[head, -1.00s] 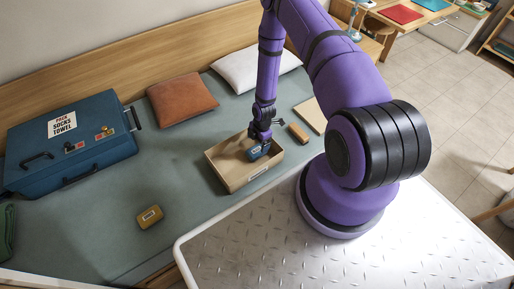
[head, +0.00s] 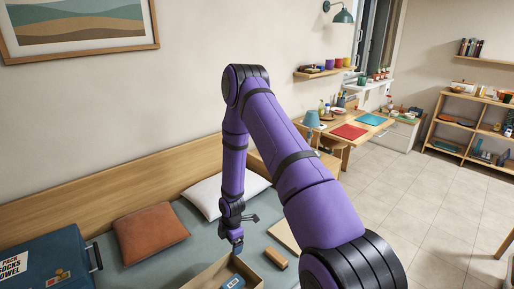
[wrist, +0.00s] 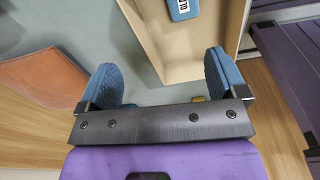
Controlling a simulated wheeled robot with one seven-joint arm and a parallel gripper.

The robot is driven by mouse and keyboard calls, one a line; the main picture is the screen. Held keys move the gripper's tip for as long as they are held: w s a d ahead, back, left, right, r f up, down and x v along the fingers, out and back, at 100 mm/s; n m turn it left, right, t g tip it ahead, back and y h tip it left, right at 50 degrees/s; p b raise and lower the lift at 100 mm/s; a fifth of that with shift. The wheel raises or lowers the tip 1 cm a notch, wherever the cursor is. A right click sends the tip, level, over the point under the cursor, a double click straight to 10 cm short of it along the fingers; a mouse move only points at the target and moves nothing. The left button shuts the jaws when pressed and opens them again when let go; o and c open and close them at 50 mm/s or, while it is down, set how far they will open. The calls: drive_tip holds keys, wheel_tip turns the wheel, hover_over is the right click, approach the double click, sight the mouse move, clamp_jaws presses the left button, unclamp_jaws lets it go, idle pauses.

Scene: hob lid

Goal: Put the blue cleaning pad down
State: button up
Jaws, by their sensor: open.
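A small blue block with a white label (head: 233,282) lies inside an open cardboard-coloured box (head: 200,281) at the bottom of the head view, partly cut off. In the wrist view the same blue block (wrist: 183,8) shows at the top edge, with lettering that seems to start "GLO", inside the box (wrist: 213,60). I cannot confirm that it is a cleaning pad. My gripper (head: 237,246) is just above the box's far edge. In the wrist view my gripper (wrist: 160,82) has its blue-padded fingers wide apart, with nothing held between them.
The box stands on a grey-green bed. A brown block (head: 276,257), a tan board (head: 284,235), an orange cushion (head: 150,233) and a white pillow (head: 214,194) lie around it. A blue case (head: 45,265) is at left. A desk (head: 350,135) and shelf (head: 470,125) stand beyond.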

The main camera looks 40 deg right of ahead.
wheel_tip(320, 180, up, 29)
drive_tip(key=w+a+m+t+h, duration=0.2)
drive_tip(key=m, duration=0.4)
drive_tip(key=s+a+r+m+t, duration=0.1)
drive_tip(key=s+a+r+m, duration=0.1)
drive_tip(key=s+r, duration=0.45)
drive_tip(key=s+a+r+m, duration=0.1)
drive_tip(key=s+r+m, duration=0.2)
drive_tip(key=r, duration=0.7)
drive_tip(key=s+a+r+m, duration=0.1)
drive_tip(key=s+r+m, duration=0.1)
drive_tip(key=s, duration=0.4)
drive_tip(key=s+a+r+m+t, duration=0.1)
drive_tip(key=s+a+r+m, duration=0.1)
drive_tip(key=s+r, duration=0.3)
drive_tip(key=s+a+r+m+t+y, duration=0.1)
drive_tip(key=s+r+m, duration=0.1)
drive_tip(key=s, duration=0.6)
drive_tip(key=shift+a+r, duration=0.4)
drive_tip(key=shift+r, duration=0.3)
